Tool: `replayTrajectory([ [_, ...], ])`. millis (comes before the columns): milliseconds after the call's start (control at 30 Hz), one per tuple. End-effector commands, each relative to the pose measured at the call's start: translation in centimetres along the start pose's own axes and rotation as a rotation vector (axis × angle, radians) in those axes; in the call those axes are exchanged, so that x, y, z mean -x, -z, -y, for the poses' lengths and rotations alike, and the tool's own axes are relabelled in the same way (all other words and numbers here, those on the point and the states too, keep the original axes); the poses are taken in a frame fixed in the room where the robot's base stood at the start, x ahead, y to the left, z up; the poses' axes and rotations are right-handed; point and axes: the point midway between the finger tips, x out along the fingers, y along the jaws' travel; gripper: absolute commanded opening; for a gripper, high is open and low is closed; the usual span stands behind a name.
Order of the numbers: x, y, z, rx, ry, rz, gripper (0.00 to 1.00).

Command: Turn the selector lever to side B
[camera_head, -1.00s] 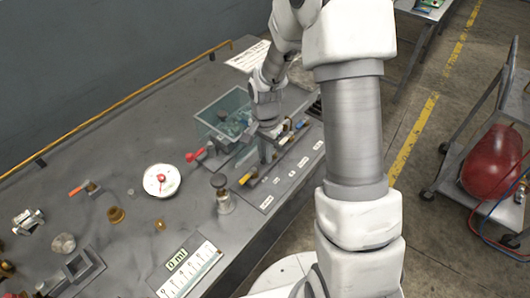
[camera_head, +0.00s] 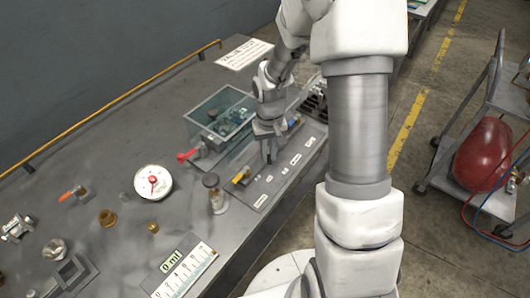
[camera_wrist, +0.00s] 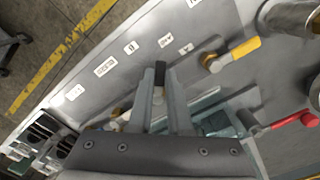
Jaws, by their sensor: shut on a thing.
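A grey panel (camera_head: 262,196) with several small white labels lies along the table's front edge; the label text is too small to read surely. In the wrist view, a lever with a dark handle (camera_wrist: 160,72) stands between the fingertips of my gripper (camera_wrist: 161,82), which is shut on it. In the head view my gripper (camera_head: 269,158) reaches down to the panel, and the lever is largely hidden. A yellow-handled lever (camera_wrist: 240,50) sits beside it on the same panel, apart from the fingers; it also shows in the head view (camera_head: 241,175).
A red-handled valve (camera_head: 187,155) and a clear tank (camera_head: 200,125) stand behind the panel. A metal cylinder with a dark knob (camera_head: 216,195) stands close to the yellow lever. A round dial (camera_head: 153,182) and several small parts lie farther left.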

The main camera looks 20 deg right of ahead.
Motion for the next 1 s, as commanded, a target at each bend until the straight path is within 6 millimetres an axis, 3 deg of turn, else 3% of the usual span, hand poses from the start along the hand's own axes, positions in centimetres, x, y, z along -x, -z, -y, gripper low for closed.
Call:
replayTrajectory([
  [500, 0.2, 0.5, -1.8, 0.468, 0.000, -0.003, 0.00],
  [1000, 0.1, 1.1, -2.6, 0.705, -0.001, -0.004, 0.00],
])
